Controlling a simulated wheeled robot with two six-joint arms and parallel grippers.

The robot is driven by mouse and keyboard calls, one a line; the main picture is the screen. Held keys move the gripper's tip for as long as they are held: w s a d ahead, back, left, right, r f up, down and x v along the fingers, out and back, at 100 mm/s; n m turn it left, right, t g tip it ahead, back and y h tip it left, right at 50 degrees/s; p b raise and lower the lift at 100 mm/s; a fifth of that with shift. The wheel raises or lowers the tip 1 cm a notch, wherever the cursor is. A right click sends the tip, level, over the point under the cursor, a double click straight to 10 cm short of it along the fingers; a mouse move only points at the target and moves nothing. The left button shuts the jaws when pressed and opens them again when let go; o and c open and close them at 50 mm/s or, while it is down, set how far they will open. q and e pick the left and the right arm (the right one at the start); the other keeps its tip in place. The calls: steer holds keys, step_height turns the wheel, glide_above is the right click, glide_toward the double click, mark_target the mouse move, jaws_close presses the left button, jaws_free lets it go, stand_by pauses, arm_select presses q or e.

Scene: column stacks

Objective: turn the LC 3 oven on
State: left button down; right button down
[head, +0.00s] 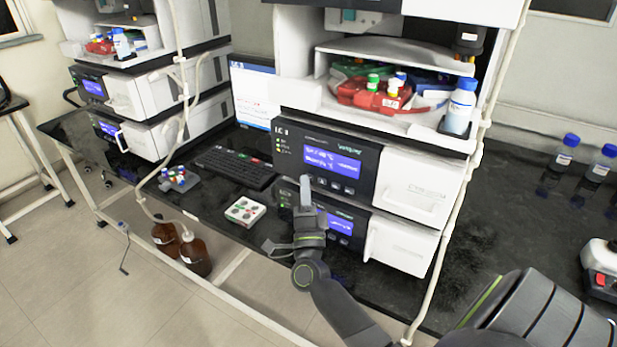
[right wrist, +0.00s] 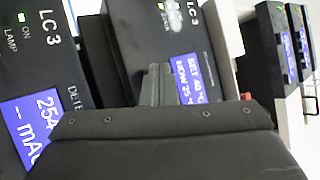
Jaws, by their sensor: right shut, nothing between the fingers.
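The LC 3 oven (head: 330,162) is the upper dark-fronted module of the near stack in the head view. Its blue display shows two temperature lines, with small buttons below and indicator lights beside the label. In the right wrist view its panel (right wrist: 150,32) appears turned sideways, with the LC 3 label and a set and room temperature display. My right gripper (head: 305,186) points up, fingers shut and empty, in front of the lower edge of the oven panel. Its fingers also show in the right wrist view (right wrist: 156,85). Whether they touch the panel I cannot tell. My left gripper is out of view.
The LC 3 detector (head: 340,222) sits directly under the oven, partly behind my right gripper; it is close in the right wrist view (right wrist: 40,90). A keyboard (head: 235,167), a white tray (head: 245,211) and a vial rack (head: 180,178) lie to the left. Brown bottles (head: 195,255) stand below.

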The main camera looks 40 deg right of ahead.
steer(key=shift+s+a, duration=0.25)
steer(key=shift+a, duration=0.35)
steer(key=shift+s+a+b, duration=0.1)
steer(key=shift+s+a, duration=0.2)
steer(key=shift+a, duration=0.45)
steer(key=shift+s+a+b, duration=0.15)
steer(key=shift+s+a, duration=0.2)
steer(key=shift+a, duration=0.45)
steer(key=shift+s+a+b, duration=0.1)
steer(key=shift+s+a, duration=0.2)
steer(key=shift+a, duration=0.45)
